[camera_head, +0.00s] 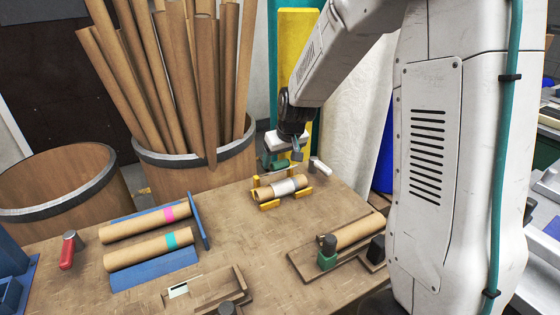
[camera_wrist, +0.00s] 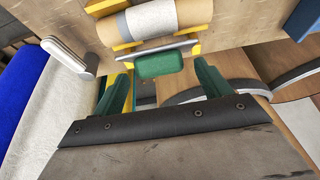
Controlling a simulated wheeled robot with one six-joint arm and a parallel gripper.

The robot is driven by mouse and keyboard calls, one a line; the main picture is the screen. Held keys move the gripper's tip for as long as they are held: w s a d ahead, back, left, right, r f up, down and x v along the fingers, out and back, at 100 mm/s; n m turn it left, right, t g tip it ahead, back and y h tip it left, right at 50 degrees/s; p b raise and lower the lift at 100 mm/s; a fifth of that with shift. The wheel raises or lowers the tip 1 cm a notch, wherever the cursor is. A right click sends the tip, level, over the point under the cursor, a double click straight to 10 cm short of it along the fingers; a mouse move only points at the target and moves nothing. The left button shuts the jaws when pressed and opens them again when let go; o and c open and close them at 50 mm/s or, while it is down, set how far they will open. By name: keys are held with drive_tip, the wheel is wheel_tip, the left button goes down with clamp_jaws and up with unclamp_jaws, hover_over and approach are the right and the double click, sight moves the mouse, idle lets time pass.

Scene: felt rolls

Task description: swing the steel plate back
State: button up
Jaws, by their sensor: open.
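A cardboard-coloured roll with a grey-white band (camera_head: 285,187) lies in a yellow cradle (camera_head: 268,205) near the far edge of the bench; the roll shows at the top of the wrist view (camera_wrist: 152,20). Beside it in the wrist view is the thin edge of what looks like the steel plate (camera_wrist: 180,47), with a green grip (camera_wrist: 160,64). In the head view I cannot clearly make out the plate. My gripper (camera_wrist: 166,70) is open, its green fingers on either side of the green grip; I cannot tell whether they touch it. It also shows in the head view (camera_head: 280,160).
A wooden fixture with a roll (camera_head: 355,231) stands at right. A white-handled item (camera_head: 320,166) lies beside the cradle. Barrels stand behind the bench.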

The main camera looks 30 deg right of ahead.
drive_tip(key=shift+x, duration=0.85)
drive_tip(key=c, duration=1.4)
drive_tip(key=shift+w, duration=0.15)
